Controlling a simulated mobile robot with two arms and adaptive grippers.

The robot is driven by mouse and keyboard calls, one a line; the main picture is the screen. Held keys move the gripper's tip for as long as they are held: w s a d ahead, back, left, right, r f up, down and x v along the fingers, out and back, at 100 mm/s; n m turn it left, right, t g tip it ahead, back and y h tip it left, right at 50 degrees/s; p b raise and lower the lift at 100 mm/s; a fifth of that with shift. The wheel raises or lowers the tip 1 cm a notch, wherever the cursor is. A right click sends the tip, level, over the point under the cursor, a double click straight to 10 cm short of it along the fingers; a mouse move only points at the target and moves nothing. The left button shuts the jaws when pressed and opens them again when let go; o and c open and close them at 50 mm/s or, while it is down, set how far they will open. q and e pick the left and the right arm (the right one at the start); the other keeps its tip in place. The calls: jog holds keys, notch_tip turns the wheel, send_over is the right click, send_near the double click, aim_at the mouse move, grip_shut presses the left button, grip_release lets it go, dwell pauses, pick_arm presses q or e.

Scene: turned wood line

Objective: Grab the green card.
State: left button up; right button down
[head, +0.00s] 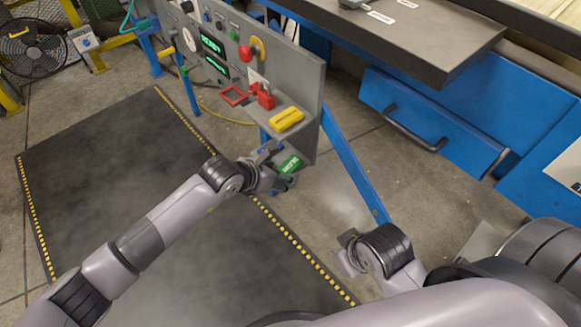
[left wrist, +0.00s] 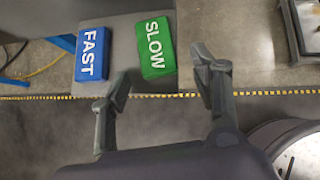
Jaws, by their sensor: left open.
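The green card (left wrist: 157,62), marked SLOW, lies on a grey ledge at the bottom of the control panel. It also shows in the head view (head: 289,164), partly hidden by my left gripper. In the left wrist view a blue card (left wrist: 89,68), marked FAST, lies to its left, with a narrow gap between them. My left gripper (left wrist: 165,80) is open and empty, its fingers spread just short of the green card and not around it. In the head view my left gripper (head: 277,169) is at the ledge. My right gripper (head: 350,253) is low at right; its jaws are unclear.
The grey control panel (head: 305,68) carries a red padlock (head: 265,97), a yellow block (head: 286,119) and knobs above the cards. A blue drawer (head: 430,120) with a dark handle is at right. A dark mat (head: 100,150) with yellow-striped edges covers the floor at left.

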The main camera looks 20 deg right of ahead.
pick_arm(q)
jog(key=shift+f, duration=0.1)
jog(key=c, duration=1)
jog(key=shift+o, duration=0.2)
